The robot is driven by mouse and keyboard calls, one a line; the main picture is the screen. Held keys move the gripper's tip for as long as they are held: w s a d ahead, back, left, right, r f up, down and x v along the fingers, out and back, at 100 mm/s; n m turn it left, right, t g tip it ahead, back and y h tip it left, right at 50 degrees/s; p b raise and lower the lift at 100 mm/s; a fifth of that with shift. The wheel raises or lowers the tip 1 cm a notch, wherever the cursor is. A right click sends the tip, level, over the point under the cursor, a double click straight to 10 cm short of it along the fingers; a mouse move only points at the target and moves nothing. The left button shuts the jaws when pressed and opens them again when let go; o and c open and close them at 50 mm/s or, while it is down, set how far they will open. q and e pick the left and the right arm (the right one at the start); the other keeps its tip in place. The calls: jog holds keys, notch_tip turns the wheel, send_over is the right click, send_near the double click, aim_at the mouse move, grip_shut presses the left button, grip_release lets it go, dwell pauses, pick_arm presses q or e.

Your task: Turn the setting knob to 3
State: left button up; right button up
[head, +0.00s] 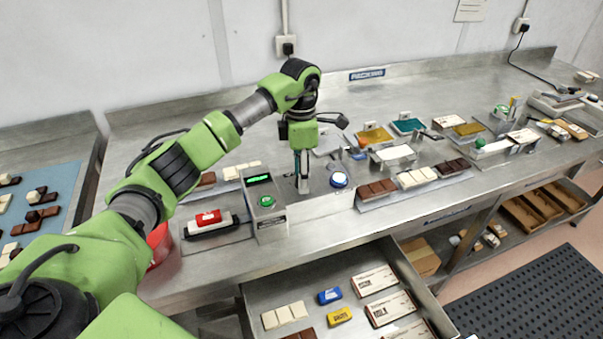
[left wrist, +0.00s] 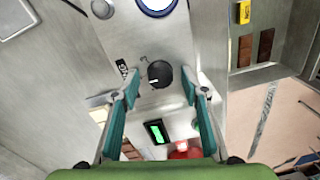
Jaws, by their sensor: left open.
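The setting knob (left wrist: 160,74) is a round black dial with a white pointer mark, on a grey metal panel in the left wrist view. A small dark label (left wrist: 123,68) with light markings is beside it; I cannot read the number. My left gripper (left wrist: 161,82) is open, its teal fingers on either side of the knob with visible gaps. In the head view my left gripper (head: 304,184) points down over the control box (head: 271,230) and hides the knob. The box has a green-lit display (head: 259,178). My right gripper is not in view.
A green button (head: 267,201) and a blue-ringed white button (head: 338,180) flank the gripper. Trays of chocolate bars (head: 377,190) stand to the right. An open drawer (head: 262,295) with boxes and bars is in front.

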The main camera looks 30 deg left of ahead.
pick_arm(q)
jog(key=c, duration=1.1)
jog(key=shift+m, duration=0.3)
jog(key=shift+m+b, duration=0.6)
jog(key=shift+m, duration=0.2)
jog(key=m+b, duration=0.1)
jog(key=m, duration=0.1)
jog(key=shift+m, duration=0.4)
jog(key=m+b, duration=0.1)
jog(key=m, duration=0.2)
jog(key=shift+m, duration=0.3)
jog(key=shift+m+y, duration=0.3)
jog(key=shift+m, duration=1.3)
jog(key=shift+r, duration=0.1)
